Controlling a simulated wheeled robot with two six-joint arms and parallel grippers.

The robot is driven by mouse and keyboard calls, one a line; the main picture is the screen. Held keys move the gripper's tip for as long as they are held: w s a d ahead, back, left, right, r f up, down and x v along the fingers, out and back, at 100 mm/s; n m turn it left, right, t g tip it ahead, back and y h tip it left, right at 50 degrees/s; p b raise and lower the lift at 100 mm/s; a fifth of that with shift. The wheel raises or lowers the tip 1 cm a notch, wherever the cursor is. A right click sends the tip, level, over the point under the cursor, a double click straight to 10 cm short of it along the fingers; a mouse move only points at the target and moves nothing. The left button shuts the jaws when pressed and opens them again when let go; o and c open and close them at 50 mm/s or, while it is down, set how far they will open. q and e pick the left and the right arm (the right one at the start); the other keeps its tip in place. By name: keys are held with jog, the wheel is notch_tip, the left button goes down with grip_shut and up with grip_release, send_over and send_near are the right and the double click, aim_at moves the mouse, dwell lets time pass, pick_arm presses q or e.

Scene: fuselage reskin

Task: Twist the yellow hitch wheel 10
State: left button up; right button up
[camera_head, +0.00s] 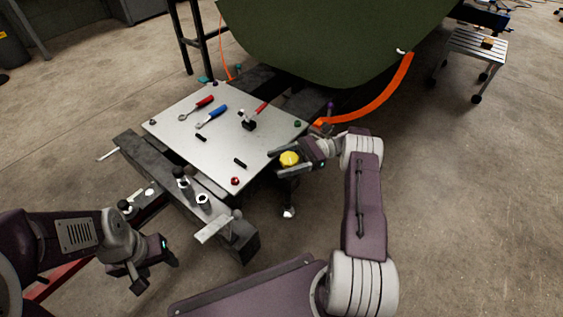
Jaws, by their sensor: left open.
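The yellow hitch wheel (289,158) is small and round and sits beside the right edge of the metal plate, on top of a dark post. My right gripper (288,160) is at the wheel, coming in from the right, with one dark finger along its far side. My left gripper (156,275) is open and empty, low at the left, in front of the cart and well away from the wheel.
The plate (180,136) carries a red-handled tool (204,102), a blue-handled tool (217,112) and another red-handled tool (261,108). A green fuselage panel (330,40) hangs behind. An orange hose (385,98) curves at right. A small table (476,44) stands at the far right.

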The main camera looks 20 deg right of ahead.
notch_tip(320, 180, up, 5)
jog(key=p, duration=0.4)
jog(key=shift+p, duration=0.4)
jog(key=s+d+r+p, duration=0.6)
jog(key=s+p, duration=0.2)
jog(key=s, duration=0.1)
jog(key=shift+s+d, duration=0.3)
